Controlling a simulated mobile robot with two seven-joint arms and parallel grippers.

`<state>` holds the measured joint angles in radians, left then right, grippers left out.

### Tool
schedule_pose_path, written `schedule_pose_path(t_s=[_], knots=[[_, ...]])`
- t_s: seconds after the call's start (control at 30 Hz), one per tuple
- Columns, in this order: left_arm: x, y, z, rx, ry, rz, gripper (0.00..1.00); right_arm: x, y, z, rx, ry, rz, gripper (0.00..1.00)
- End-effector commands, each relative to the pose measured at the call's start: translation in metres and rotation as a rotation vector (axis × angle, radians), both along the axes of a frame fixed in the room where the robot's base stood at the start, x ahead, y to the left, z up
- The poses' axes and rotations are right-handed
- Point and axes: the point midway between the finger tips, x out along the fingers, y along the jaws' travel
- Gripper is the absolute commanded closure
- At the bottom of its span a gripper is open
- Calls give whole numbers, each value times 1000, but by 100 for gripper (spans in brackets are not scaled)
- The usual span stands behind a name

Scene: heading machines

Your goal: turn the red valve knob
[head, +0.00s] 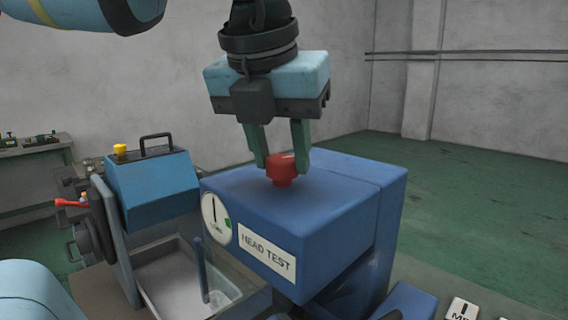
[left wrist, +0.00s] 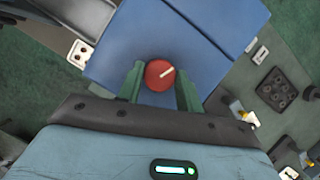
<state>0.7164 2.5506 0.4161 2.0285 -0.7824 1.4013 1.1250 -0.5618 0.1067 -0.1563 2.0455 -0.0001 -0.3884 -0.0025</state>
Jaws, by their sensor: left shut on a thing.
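The red valve knob (head: 283,170) stands on top of a blue box labelled "HEAD TEST" (head: 310,208). My left gripper (head: 281,164) comes down from above, with one green finger on each side of the knob, and is shut on it. In the left wrist view the round knob (left wrist: 159,75) lies between the two fingertips (left wrist: 160,82), and a pale line on its top slants up to the right. My right gripper is not in view.
A gauge (head: 216,219) is on the box's front left. A blue machine with a black handle (head: 152,183) and a tray (head: 175,275) stand to the left. A white label plate (head: 462,309) is at lower right. Open green floor (head: 480,200) lies to the right.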

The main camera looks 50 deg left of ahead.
Motion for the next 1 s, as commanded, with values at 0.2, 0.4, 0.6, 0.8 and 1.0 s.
schedule_pose_path(t_s=[0.2,0.4,0.6,0.8,1.0], knots=[[2,-1,-1,-1,2,175,87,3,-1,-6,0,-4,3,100],[2,-1,-1,-1,1,293,87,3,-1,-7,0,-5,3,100],[2,-2,0,-1,0,365,87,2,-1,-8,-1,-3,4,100],[2,-2,0,-2,0,392,87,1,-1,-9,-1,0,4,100],[2,-2,0,-2,0,398,87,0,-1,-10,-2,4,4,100]])
